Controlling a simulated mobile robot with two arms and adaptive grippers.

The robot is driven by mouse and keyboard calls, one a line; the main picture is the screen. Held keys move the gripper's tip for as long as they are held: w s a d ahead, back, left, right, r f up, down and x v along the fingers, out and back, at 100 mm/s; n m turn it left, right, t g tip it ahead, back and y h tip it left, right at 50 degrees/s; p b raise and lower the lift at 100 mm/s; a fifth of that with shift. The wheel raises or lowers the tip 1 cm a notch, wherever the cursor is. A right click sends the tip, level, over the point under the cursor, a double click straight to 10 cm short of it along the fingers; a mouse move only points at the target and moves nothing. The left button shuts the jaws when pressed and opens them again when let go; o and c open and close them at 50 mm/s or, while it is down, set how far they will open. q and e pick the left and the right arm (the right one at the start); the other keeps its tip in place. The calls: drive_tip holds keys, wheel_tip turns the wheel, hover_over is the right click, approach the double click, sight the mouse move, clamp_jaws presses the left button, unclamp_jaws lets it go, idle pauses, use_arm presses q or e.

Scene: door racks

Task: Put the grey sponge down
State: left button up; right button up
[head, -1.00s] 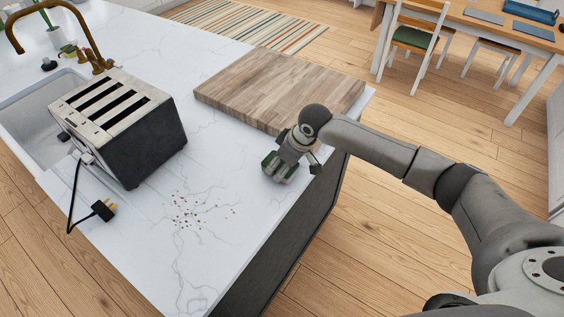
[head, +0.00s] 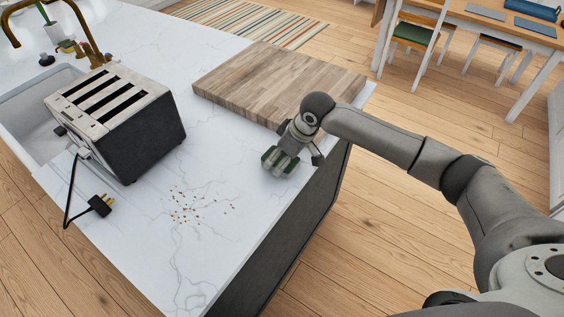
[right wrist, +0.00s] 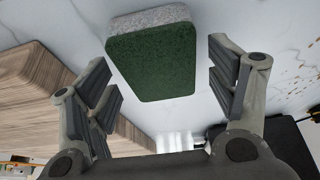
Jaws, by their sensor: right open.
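The grey sponge (right wrist: 152,56) has a dark green scouring face and shows in the right wrist view between my right gripper's fingers (right wrist: 160,68). There is a visible gap on each side, so the gripper is open around it. In the head view the right gripper (head: 284,158) points down at the white counter (head: 235,165), near its right edge and just in front of the cutting board. Only a bit of green sponge (head: 271,157) shows there, largely covered by the fingers. The sponge appears to stand on the counter. My left gripper is out of view.
A wooden cutting board (head: 270,80) lies behind the gripper. Crumbs (head: 195,206) are scattered to its left. A toaster (head: 125,125) with a loose plug (head: 100,205) stands by the sink (head: 30,110). The counter between crumbs and board is clear.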

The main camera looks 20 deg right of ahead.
drive_tip(key=b+v, duration=0.2)
drive_tip(key=v, duration=0.6)
drive_tip(key=shift+s+d+r, duration=0.1)
drive_tip(key=shift+d+r, duration=0.15)
drive_tip(key=shift+r, duration=0.05)
drive_tip(key=shift+s+d+r, duration=0.1)
drive_tip(key=shift+s+r, duration=0.1)
drive_tip(key=shift+r, duration=0.4)
drive_tip(key=shift+f, duration=0.1)
